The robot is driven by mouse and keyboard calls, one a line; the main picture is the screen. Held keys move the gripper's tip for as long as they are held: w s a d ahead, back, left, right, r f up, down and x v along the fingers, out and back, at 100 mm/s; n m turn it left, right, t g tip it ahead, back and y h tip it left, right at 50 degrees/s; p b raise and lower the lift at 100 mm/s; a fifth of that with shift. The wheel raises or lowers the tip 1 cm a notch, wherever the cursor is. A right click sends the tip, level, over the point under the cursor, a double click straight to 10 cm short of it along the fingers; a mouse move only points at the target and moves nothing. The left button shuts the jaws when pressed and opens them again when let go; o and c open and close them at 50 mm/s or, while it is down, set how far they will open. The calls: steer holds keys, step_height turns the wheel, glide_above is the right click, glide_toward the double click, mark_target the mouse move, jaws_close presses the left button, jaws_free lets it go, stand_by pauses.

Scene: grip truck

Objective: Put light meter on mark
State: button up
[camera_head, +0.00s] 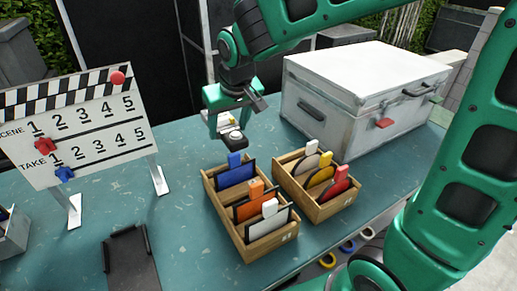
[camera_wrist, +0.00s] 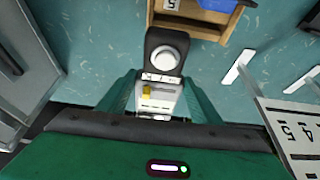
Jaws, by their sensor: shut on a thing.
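My gripper (camera_head: 225,122) is shut on the light meter (camera_head: 236,137), a small dark device with a white round dome. It holds the meter above the teal table, behind the left wooden box. In the wrist view the light meter (camera_wrist: 166,58) shows its dome, a row of small buttons and a pale face with a yellow patch, between the fingers of my gripper (camera_wrist: 158,100). I cannot make out the mark with certainty in either view.
Two wooden boxes, left (camera_head: 252,255) and right (camera_head: 322,216), hold coloured cards. A white case (camera_head: 355,90) stands behind at right. A clapperboard (camera_head: 85,150) stands at left, with a black tray (camera_head: 131,262) in front. The teal table (camera_head: 180,215) is clear between clapperboard and boxes.

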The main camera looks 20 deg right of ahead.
steer(key=w+d+f, duration=0.1)
steer(key=d+f, duration=0.1)
steer(key=d, duration=0.1)
steer(key=w+d+f, duration=0.1)
steer(key=d+f, duration=0.2)
steer(key=d, duration=0.1)
steer(key=w+d+f, duration=0.1)
steer(key=d+f, duration=0.1)
steer(key=d, duration=0.2)
steer(key=shift+f, duration=0.25)
steer(key=shift+d+f, duration=0.1)
steer(key=shift+f, duration=2)
steer(key=o, duration=1.3)
steer(key=shift+r, duration=0.15)
